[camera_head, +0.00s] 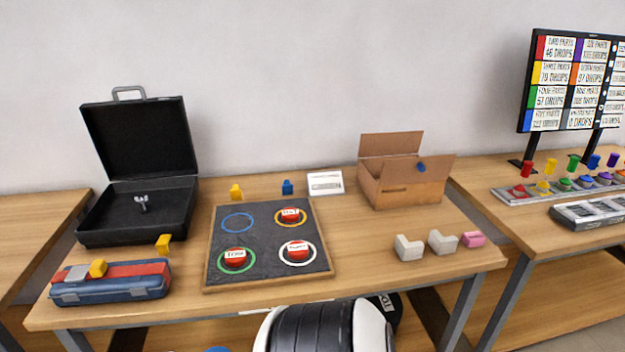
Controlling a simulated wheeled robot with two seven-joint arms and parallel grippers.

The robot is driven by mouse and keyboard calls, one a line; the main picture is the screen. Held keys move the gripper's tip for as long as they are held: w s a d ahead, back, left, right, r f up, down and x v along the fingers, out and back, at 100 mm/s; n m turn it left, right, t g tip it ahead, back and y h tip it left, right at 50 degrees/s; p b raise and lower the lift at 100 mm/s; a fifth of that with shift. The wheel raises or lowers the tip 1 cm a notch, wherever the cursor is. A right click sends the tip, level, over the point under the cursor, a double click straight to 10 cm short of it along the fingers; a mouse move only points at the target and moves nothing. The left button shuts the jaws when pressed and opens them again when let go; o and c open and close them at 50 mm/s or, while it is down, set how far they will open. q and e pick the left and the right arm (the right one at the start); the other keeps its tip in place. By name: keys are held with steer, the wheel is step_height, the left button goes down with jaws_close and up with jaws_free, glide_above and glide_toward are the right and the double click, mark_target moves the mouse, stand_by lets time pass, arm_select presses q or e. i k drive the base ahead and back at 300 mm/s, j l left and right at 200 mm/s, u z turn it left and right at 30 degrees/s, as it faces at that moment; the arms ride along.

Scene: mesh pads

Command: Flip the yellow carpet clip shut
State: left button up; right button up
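Several small yellow pieces are in view, and I cannot tell for sure which is the carpet clip. One yellow piece (237,192) stands at the back left edge of the dark mat (265,222). Another yellow piece (163,245) sticks up at the back right of the blue and red case (110,284). A third yellow piece (98,268) lies on top of that case. They are too small to tell whether any is open or shut. Neither gripper shows in the head view.
An open black case (138,210) stands at the back left. A blue piece (287,187), a white card (325,182) and an open cardboard box (403,185) are farther right. Red buttons (235,259) sit on the mat. Pale blocks (408,248) stand front right; table is clear between.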

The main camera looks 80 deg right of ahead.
mark_target(236, 193)
steer(key=z, duration=2.2)
steer(key=i+z, duration=0.35)
steer(key=i+j+z, duration=0.3)
steer(key=i+l, duration=0.05)
steer(key=l, duration=0.05)
